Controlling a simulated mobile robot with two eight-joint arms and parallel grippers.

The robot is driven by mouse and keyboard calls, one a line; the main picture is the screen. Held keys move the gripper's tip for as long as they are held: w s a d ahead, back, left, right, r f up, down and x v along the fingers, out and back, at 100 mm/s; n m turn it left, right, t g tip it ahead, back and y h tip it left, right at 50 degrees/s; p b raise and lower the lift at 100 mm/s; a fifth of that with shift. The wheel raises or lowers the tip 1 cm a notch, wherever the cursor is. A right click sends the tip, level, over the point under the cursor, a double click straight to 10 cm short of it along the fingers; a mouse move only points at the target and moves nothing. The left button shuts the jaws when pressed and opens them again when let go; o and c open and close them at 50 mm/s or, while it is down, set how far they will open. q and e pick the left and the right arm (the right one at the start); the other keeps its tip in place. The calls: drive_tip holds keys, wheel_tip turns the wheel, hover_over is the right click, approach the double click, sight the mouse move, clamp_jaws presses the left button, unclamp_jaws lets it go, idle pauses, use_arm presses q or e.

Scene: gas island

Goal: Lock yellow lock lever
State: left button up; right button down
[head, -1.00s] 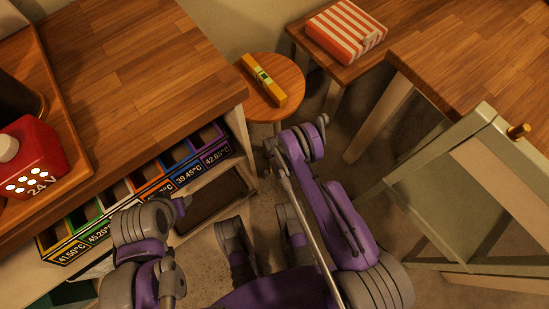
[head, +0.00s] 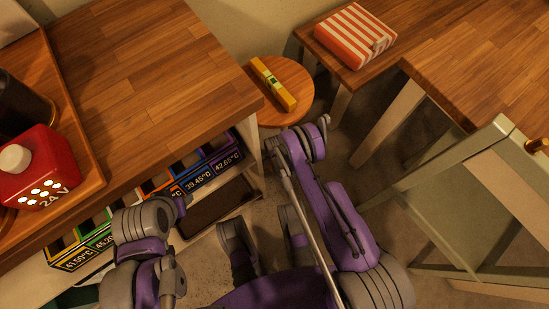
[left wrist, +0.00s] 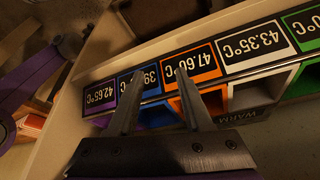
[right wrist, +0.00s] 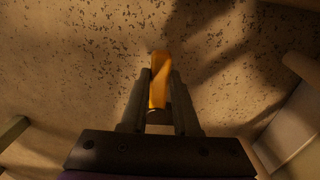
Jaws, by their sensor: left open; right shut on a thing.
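My right gripper (right wrist: 160,74) is shut on a yellow-orange piece (right wrist: 159,82) in the right wrist view. The piece is narrow and stands out between the fingertips above a speckled floor. I cannot tell whether it is the lock lever, and most of its lower part is hidden by the fingers. My left gripper (left wrist: 156,74) is open and empty, facing the row of temperature-labelled bins (left wrist: 195,75). In the head view a yellow bar with a green middle (head: 273,84) lies on a round stool, apart from both grippers. No lock is clearly visible.
The round wooden stool (head: 298,103) stands beyond the wooden counter (head: 150,70). A red 24 V can (head: 40,165) sits on a tray at left. A striped box (head: 355,36) lies on a back bench.

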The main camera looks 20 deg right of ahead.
idle(0.3)
drive_tip(key=c, duration=0.6)
unclamp_jaws()
drive_tip(key=shift+c, duration=0.2)
